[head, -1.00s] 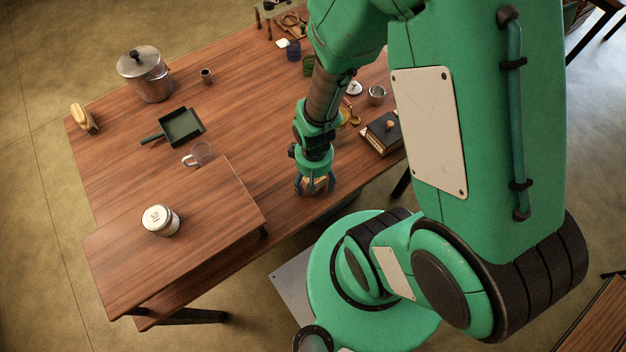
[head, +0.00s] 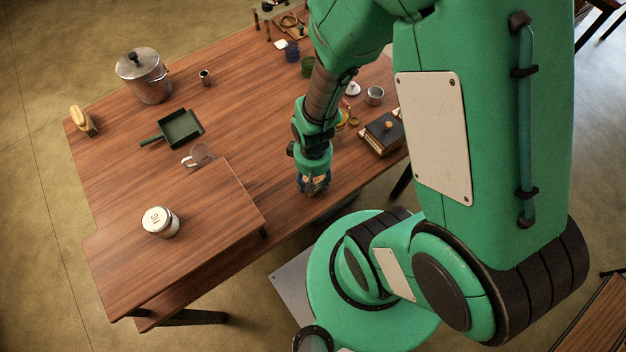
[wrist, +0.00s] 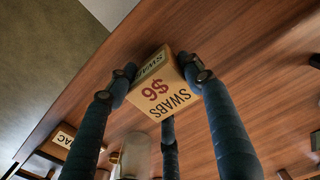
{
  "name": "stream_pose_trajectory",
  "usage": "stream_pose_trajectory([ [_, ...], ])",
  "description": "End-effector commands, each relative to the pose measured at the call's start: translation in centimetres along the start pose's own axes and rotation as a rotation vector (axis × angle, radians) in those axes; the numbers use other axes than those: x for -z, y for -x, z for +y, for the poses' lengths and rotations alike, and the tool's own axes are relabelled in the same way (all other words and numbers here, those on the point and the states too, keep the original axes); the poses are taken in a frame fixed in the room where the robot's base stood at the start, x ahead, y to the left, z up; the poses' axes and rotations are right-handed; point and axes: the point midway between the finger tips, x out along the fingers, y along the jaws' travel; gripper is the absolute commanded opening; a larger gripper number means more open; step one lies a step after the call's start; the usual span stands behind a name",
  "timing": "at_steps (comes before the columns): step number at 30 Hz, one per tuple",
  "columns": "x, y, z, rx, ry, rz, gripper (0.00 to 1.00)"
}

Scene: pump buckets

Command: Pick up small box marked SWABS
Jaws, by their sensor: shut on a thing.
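In the head view my gripper (head: 314,186) points down at the table's near edge. The box there is mostly hidden by the fingers. I cannot tell whether it touches the table.
A raised board (head: 200,225) with a white-lidded jar (head: 160,221) is left of my gripper. The table between is clear.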

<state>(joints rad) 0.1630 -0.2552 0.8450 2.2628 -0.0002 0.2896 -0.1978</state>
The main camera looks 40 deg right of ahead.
Motion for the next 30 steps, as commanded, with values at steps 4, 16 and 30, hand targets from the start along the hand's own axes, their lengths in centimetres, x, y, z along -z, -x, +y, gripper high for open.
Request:
stream_pose_trajectory([
  [4, 0.1, 2.3, 0.0, -0.001, 0.000, 0.004, 0.21],
  [16, 0.1, 7.9, 0.0, 0.000, 0.000, 0.002, 0.21],
  [30, 0.0, 8.7, 0.0, 0.000, 0.000, 0.001, 0.21],
])
